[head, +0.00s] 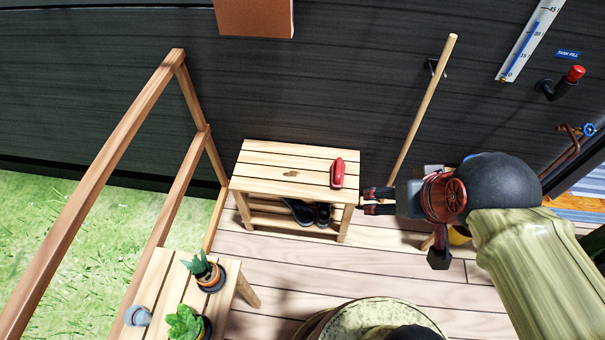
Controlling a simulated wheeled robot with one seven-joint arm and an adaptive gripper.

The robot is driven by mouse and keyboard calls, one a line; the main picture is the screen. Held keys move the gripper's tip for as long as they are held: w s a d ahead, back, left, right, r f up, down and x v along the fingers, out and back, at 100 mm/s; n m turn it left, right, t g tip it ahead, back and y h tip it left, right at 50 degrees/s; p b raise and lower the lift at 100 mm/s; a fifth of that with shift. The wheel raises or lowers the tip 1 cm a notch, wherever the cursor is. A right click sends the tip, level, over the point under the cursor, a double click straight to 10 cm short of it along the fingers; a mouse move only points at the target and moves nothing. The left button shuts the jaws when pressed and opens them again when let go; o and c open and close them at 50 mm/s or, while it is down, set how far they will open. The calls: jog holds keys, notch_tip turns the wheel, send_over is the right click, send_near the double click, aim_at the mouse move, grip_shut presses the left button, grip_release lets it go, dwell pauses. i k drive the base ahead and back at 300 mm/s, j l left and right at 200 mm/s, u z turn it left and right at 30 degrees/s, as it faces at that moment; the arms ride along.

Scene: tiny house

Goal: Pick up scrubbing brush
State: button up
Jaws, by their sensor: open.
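A red object, which looks like the scrubbing brush (338,173), lies on the right part of a slatted wooden bench (262,158) in the head view. Its bristles are not visible from here. My gripper (366,201) is open and empty, its two dark fingers pointing left. In the picture it is just right of and below the brush, near the bench's right edge. It looks apart from the brush; its height relative to the bench top is hard to tell.
Dark shoes (307,212) sit on the bench's lower shelf. A wooden pole (424,115) leans on the dark wall behind. A plant table (158,290) stands front left, beside a wooden railing (95,190). Deck boards (290,260) before the bench are clear.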

aim_at(338, 165)
jog(key=i+j+z, duration=0.3)
jog(key=i+z, duration=0.15)
jog(key=i+j+z, duration=0.4)
